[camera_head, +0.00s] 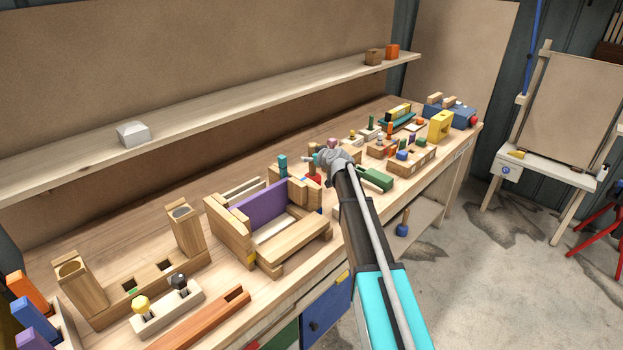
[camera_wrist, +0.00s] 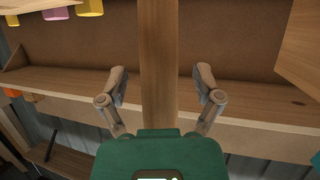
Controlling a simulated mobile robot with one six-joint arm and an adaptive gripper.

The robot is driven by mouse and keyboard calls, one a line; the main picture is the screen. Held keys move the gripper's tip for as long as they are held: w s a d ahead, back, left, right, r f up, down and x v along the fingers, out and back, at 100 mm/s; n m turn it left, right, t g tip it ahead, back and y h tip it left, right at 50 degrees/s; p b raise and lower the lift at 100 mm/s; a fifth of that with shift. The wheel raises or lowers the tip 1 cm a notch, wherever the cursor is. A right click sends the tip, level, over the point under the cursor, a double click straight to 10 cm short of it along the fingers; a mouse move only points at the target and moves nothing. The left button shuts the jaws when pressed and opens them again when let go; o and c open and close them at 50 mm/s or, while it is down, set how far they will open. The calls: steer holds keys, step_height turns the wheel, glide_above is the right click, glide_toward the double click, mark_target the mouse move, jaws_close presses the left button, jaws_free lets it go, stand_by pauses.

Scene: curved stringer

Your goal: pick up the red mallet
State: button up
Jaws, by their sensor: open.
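The red mallet (camera_head: 313,181) appears to be the red piece with a wooden upright on the bench, just below and left of my gripper (camera_head: 318,158) in the head view. My arm and gripper partly crowd it. In the wrist view my gripper (camera_wrist: 161,76) is open, with one finger on each side of a wooden bar (camera_wrist: 159,45). The bar looks like a mallet handle, but I cannot tell for sure. The fingers show gaps to it on both sides. No red head shows in the wrist view.
A wooden frame with a purple panel (camera_head: 258,208) stands left of my gripper. A teal-topped piece (camera_head: 283,164) is close on its left, and a green block (camera_head: 375,178) on its right. A blue-headed mallet (camera_head: 402,229) is below the bench edge. A long shelf (camera_head: 240,110) runs behind.

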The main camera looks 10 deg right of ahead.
stand_by(0.3)
jaws_close()
stand_by(0.3)
